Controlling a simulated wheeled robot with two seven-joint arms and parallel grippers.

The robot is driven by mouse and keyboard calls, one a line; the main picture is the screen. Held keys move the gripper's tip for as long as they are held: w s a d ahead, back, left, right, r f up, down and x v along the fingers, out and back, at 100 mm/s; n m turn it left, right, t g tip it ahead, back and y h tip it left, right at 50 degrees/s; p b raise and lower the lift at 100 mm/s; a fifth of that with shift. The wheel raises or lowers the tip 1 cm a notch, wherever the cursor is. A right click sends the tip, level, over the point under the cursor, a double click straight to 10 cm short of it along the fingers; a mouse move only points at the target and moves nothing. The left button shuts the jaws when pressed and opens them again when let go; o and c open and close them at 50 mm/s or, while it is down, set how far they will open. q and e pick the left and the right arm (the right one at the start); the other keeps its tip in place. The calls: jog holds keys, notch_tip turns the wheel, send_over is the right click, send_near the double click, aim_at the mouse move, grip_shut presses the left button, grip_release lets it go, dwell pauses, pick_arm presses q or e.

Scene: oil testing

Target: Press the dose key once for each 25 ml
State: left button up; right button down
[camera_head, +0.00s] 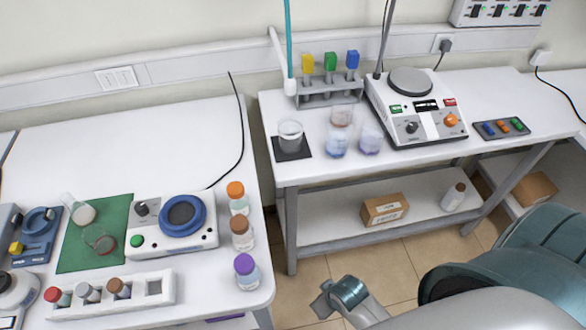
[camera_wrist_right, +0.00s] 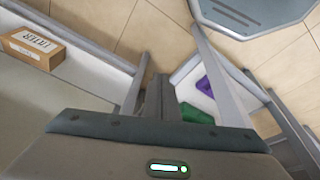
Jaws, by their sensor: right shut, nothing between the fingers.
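Candidates for the dose key are the blue, orange and green keys on a small dark key pad (camera_head: 486,133) at the right of the far table, and the green button (camera_head: 137,241) on the blue-ringed device (camera_head: 160,222). No readable label tells me which it is. A beaker (camera_head: 290,136) stands on a black mat (camera_head: 292,154), under or near a teal tube (camera_head: 289,50). My right gripper (camera_head: 328,300) is shut and empty, low over the floor in front of the tables, far from the keys. It also shows in the right wrist view (camera_wrist_right: 161,96). My left gripper is not in view.
A scale-like device (camera_head: 410,82) with knobs and cups (camera_head: 370,140) stands on the far table. Bottles (camera_head: 242,234) line the near table's right edge. A carton (camera_head: 385,209) sits on the lower shelf. Floor shows between the tables and my arm.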

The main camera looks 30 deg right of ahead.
jog(key=w+d+r+n+t+p, duration=0.15)
jog(key=w+r+t, duration=0.25)
jog(key=w+r, duration=0.95)
jog(key=w+d+r+n+t+h, duration=0.15)
jog(key=w+r+t, duration=0.45)
jog(key=r, duration=1.4)
jog(key=w+d+r+n+t+y+p, duration=0.1)
jog(key=w+d+r+n+t, duration=0.15)
jog(key=w+r, duration=1.1)
jog(key=d+r+n+t, duration=0.1)
jog(key=r+t, duration=0.2)
jog(key=r, duration=0.9)
jog(key=d+r+n+t, duration=0.1)
jog(key=r+t, duration=0.3)
jog(key=r, duration=0.8)
jog(key=d+r+n+t+h, duration=0.1)
jog(key=r+t, duration=0.3)
jog(key=r, duration=0.8)
jog(key=shift+s+d+n, duration=0.35)
jog(key=shift+s+n, duration=0.1)
jog(key=shift+n, duration=0.1)
jog(key=shift+w, duration=0.2)
jog(key=w+d+b, duration=0.2)
jog(key=w, duration=0.6)
